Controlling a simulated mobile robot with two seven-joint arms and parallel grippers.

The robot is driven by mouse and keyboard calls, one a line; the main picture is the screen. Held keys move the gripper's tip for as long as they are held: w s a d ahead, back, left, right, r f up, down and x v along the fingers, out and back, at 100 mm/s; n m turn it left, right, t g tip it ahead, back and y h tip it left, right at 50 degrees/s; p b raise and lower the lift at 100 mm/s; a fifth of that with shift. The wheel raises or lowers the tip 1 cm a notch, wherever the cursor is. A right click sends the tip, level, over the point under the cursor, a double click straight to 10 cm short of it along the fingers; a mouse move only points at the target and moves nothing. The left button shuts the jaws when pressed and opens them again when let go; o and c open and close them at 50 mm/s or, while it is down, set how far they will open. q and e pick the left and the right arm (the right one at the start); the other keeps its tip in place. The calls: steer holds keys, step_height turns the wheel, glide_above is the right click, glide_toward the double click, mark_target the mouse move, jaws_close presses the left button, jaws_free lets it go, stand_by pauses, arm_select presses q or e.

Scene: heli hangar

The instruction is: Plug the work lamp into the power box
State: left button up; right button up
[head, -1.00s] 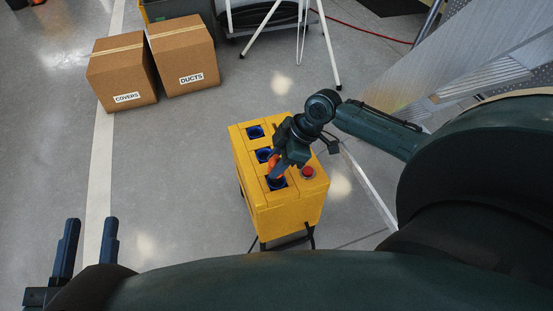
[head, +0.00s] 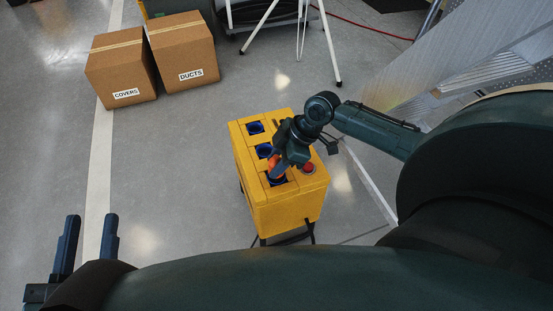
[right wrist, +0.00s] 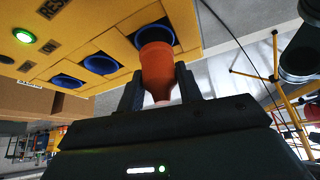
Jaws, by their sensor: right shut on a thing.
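My right gripper (head: 275,172) is over the socket nearest me (head: 279,181), shut on an orange plug (head: 273,162). In the right wrist view the plug (right wrist: 158,70) sits between the fingers, its front end at the mouth of the end socket (right wrist: 154,32). How deep it sits is hidden. My left gripper (head: 88,222) is open and empty over bare floor at lower left. I cannot surely pick out the work lamp.
A red button (head: 308,168) is beside the nearest socket. A green light (right wrist: 22,36) glows on the box. Cartons marked COVERS (head: 122,70) and DUCTS (head: 184,52) stand at upper left. White stand legs (head: 330,45) are at the top. The left floor is clear.

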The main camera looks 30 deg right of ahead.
steer(key=shift+f, duration=0.7)
steer(key=o, duration=1.1)
steer(key=shift+o, duration=0.3)
steer(key=o, duration=0.4)
